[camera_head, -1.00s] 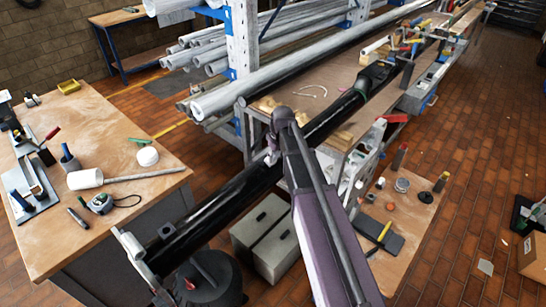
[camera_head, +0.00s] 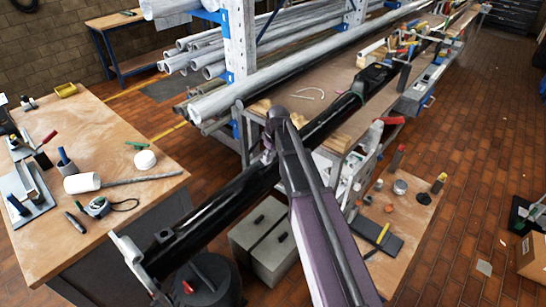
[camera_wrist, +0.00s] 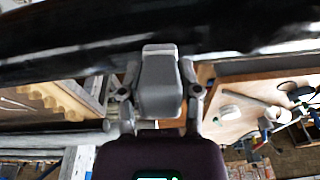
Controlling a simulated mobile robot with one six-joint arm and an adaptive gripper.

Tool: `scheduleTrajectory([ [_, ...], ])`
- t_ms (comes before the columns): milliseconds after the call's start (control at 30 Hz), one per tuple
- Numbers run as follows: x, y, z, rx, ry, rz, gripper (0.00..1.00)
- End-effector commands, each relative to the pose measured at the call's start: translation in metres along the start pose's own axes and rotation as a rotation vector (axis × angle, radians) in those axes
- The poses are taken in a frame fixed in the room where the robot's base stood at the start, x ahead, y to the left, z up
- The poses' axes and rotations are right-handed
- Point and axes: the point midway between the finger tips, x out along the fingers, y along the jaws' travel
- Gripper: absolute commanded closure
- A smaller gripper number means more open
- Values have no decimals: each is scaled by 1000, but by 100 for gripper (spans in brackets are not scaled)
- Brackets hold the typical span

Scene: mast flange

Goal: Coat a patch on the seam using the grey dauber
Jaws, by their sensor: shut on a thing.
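My gripper (camera_wrist: 160,78) is shut on a grey block-like tool, the grey dauber (camera_wrist: 160,98), with one finger on each side of it. The dauber's pale tip points up in the wrist view and overlaps the long black mast tube (camera_wrist: 235,30). I cannot tell whether the tip touches the tube. In the head view the mast (camera_head: 215,208) runs diagonally from lower left to upper right. My gripper (camera_head: 268,152) is beside the middle of the mast there, small and partly hidden, and the dauber cannot be made out. I cannot pick out the seam.
A wooden workbench (camera_head: 50,245) at left holds a white mallet (camera_head: 82,183), a tape measure (camera_head: 97,207) and other tools. A rack of grey pipes (camera_head: 235,100) stands behind the mast. Brick floor at right is mostly clear.

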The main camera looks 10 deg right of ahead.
Motion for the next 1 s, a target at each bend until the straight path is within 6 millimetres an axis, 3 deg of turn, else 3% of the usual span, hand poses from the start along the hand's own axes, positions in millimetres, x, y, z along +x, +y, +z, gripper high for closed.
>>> scheduleTrajectory([
  [333, 4, -1, -20, 0, 0, 0, 100],
  [767, 4, -1, -21, 0, 0, 0, 100],
  [1000, 3, 8, -23, 1, -1, 0, 100],
])
